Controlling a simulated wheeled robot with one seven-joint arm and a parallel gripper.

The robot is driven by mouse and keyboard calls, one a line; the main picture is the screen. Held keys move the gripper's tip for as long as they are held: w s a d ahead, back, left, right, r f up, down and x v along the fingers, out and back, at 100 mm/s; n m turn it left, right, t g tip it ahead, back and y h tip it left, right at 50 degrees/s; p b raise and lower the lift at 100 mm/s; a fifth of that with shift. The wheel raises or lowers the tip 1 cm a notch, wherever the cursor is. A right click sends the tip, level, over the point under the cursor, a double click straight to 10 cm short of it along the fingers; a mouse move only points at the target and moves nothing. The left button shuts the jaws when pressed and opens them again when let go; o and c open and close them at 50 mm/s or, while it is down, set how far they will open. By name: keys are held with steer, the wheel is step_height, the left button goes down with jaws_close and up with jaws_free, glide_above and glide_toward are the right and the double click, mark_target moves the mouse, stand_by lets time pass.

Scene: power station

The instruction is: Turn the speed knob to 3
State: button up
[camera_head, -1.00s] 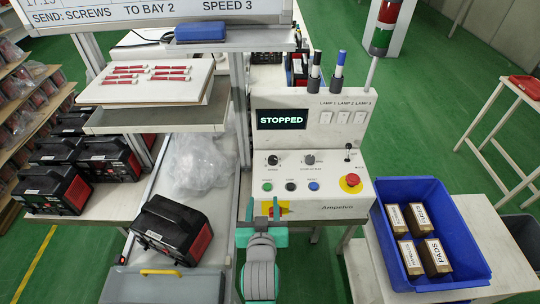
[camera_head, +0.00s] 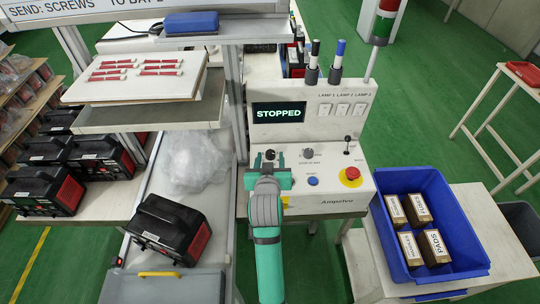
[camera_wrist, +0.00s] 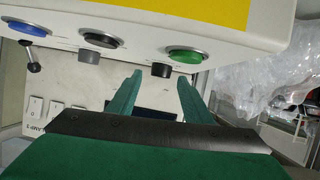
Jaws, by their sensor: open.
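The speed knob (camera_head: 270,154), small and dark, is at the left of the white control panel (camera_head: 338,203). It shows in the wrist view (camera_wrist: 161,70) in line with the gap between my fingers, beside the green button (camera_wrist: 187,55). My green gripper (camera_head: 270,168) is open and empty, right at the knob; I cannot tell whether it touches it. The knob's setting is unreadable. A second, greyer knob (camera_head: 308,154) sits to its right and shows in the wrist view (camera_wrist: 88,57). The screen (camera_head: 278,112) reads STOPPED.
The panel also has a blue button (camera_head: 313,181), a red emergency stop (camera_head: 351,174) and a small black lever (camera_head: 347,139). My arm hides the other buttons in the head view. A blue crate (camera_head: 447,216) with several boxes stands right. Clear plastic (camera_head: 190,158) lies left.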

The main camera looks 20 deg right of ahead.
mark_target(270, 154)
steer(key=shift+x, duration=1.15)
steer(key=shift+a, duration=0.1)
steer(key=c, duration=1.1)
steer(key=shift+o, duration=0.2)
